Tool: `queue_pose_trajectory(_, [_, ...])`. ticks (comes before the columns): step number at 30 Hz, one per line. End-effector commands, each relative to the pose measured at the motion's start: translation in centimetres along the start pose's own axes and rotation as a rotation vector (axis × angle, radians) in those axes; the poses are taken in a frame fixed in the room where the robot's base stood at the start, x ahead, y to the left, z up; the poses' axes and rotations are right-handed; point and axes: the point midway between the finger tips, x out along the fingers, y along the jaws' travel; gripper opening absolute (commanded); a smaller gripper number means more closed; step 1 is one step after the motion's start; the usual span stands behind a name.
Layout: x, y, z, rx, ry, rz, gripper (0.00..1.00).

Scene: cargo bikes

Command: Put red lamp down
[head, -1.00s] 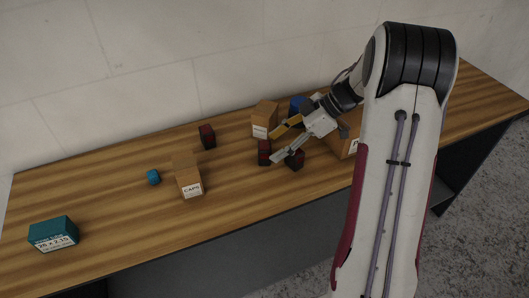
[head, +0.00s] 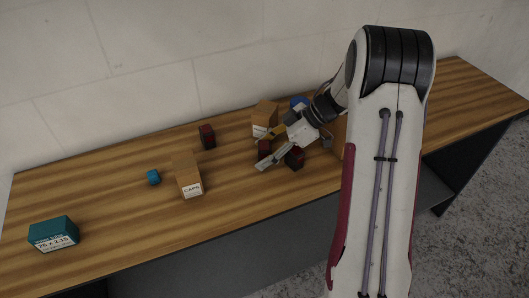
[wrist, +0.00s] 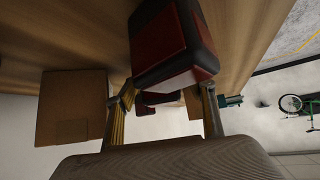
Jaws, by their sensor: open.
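Several dark red lamps with black ends stand on the wooden table. One red lamp (head: 264,148) is between the two spread fingers of my gripper (head: 262,153) in the head view, partly hidden. A second red lamp (head: 295,158) stands just right of it, below the gripper; a third red lamp (head: 207,136) stands farther left. In the wrist view my gripper (wrist: 165,108) is open. A large near red lamp (wrist: 170,45) sits above the fingers, and smaller red shapes (wrist: 155,99) show between them. I cannot tell whether the fingers touch a lamp.
A tan box (head: 265,117) is close behind the gripper. A blue object (head: 298,103) stands beside it. The table's front middle is clear.

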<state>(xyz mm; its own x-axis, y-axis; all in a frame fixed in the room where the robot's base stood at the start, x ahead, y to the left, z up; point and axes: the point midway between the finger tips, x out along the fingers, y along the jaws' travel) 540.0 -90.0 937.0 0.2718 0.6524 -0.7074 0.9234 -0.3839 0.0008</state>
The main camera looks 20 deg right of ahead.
Motion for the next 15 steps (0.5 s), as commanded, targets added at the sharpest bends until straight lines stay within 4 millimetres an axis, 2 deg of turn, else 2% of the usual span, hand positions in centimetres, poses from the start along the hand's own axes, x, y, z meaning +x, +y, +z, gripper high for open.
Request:
queue_pose_trajectory(11, [-0.02,-0.01,0.00,0.001,0.000,0.000,0.54])
queue_pose_trajectory(12, [-0.02,-0.01,0.00,0.001,0.000,0.000,0.52])
queue_pose_trajectory(15, [-0.02,-0.01,0.00,0.001,0.000,0.000,0.26])
